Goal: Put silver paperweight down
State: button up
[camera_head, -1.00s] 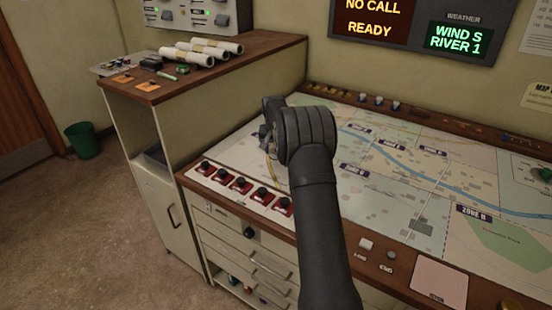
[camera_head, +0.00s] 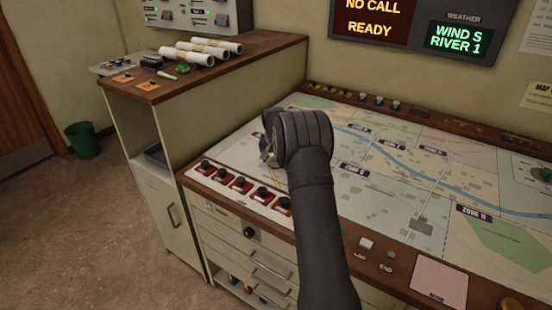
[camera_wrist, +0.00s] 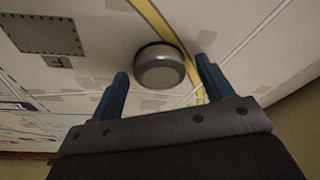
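The silver paperweight (camera_wrist: 160,66) is a small, round, grey metal piece on the map surface (camera_wrist: 90,20), beside a yellow curved line. In the wrist view it stands between the two blue fingers of my gripper (camera_wrist: 162,69), with a gap on each side, so the gripper is open around it. In the head view my gripper (camera_head: 267,148) is over the left part of the map table, mostly hidden behind my own wrist. I cannot clearly make out the paperweight there.
A row of red switches (camera_head: 241,186) with black knobs lines the table's front left edge. A higher wooden cabinet top (camera_head: 225,60) at left holds rolled papers (camera_head: 202,51) and small items. Display boards (camera_head: 412,30) hang behind. The map's middle and right are mostly clear.

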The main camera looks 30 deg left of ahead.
jog(key=shift+r, duration=0.1)
jog(key=v, duration=1.2)
jog(key=shift+w, duration=0.1)
jog(key=x, duration=1.2)
jog(key=shift+f, duration=0.25)
notch_tip(320, 180, up, 3)
jog(key=shift+r, duration=0.65)
jog(key=shift+f, duration=0.1)
